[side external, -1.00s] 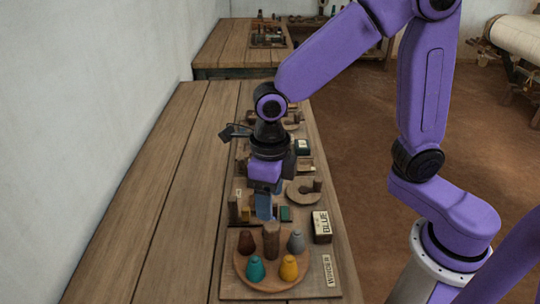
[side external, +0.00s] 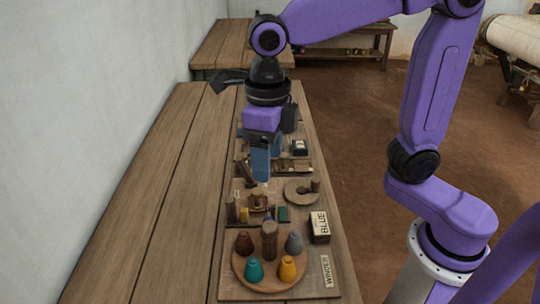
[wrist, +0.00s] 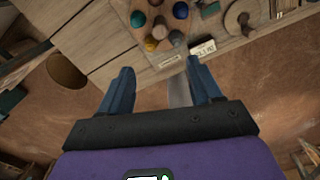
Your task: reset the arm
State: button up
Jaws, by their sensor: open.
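My gripper (side external: 262,165) hangs above the long wooden bench (side external: 150,200), over the row of boards, with its blue fingers pointing down. In the wrist view my gripper (wrist: 160,88) shows two blue fingers spread apart with nothing held between them. Below and beyond the fingers in that view are the round tray and the floor. In the side view the gripper is apart from the things on the boards, and it hides part of those behind it.
A round wooden tray (side external: 243,275) holds coloured cones around a brown post (side external: 269,240). A box marked BLUE (side external: 320,226) and a WINDER label (side external: 326,271) are beside it. A ring-shaped wooden piece (side external: 297,197) lies farther back. The bench's left side is clear.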

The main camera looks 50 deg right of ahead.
jog(key=s+d+f+m, duration=0.3)
jog(key=s+d+m, duration=0.4)
jog(key=m, duration=0.7)
jog(key=s+d+f+m, duration=0.4)
jog(key=s+d+m, duration=0.3)
jog(key=m, duration=0.7)
jog(key=shift+s+f+m, duration=0.3)
jog(key=shift+s+m, duration=0.1)
jog(key=shift+s, duration=0.1)
